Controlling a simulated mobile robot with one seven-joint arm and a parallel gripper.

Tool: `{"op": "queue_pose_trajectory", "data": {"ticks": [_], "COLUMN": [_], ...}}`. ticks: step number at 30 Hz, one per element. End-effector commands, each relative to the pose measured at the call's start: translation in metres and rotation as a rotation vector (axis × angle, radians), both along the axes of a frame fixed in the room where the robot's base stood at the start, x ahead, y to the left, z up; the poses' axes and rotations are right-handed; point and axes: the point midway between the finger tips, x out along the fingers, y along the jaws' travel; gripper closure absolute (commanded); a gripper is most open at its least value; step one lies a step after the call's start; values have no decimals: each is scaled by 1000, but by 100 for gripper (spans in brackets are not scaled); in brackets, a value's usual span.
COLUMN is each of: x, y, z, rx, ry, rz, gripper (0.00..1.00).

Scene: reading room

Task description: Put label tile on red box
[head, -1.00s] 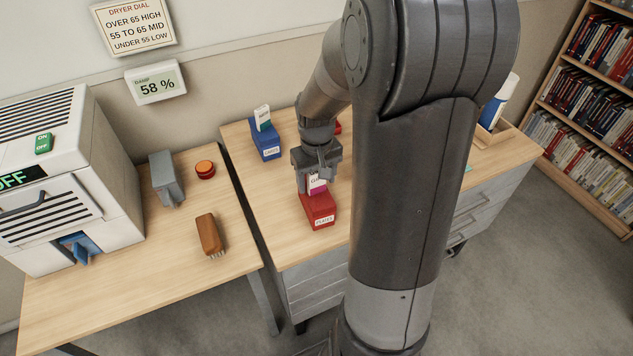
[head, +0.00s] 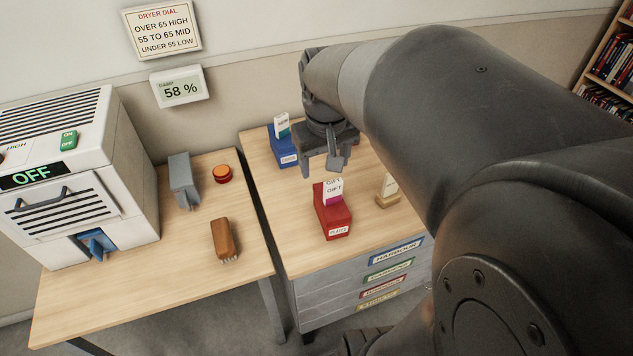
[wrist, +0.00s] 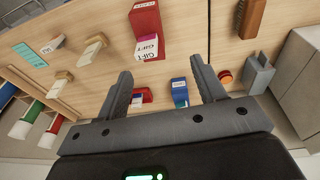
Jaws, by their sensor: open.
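The red box (head: 336,221) stands on the right-hand desk, with a white label at its front. The label tile (head: 333,192), white with a magenta lower band and the word GIFT, stands upright in the top of the red box. My gripper (head: 335,166) is open and empty, above and behind the tile and apart from it.
A blue box (head: 281,150) with a tile stands at the back left of the desk. A wooden holder with a pale tile (head: 388,192) stands right of the red box. The left table holds a brown brush (head: 223,240), an orange button (head: 222,174) and a grey holder (head: 184,181).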

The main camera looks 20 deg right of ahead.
Motion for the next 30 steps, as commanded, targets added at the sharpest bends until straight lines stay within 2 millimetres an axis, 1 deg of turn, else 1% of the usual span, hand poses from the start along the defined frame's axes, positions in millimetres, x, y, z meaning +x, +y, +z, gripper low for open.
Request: {"op": "queue_pose_trajectory", "data": {"ticks": [1,3,7,12,15,20,30], "x": [-12,-28,-58,-89,-101,-109,-109], "y": [9,18,34,47,51,53,54], "z": [8,16,26,31,31,31,31], "rx": [-6,-7,2,30,45,59,59], "ry": [-38,-85,-173,-266,-301,-325,-325], "rz": [5,6,9,14,15,15,15], "gripper": [37,37,37,37,37,37,37]}}
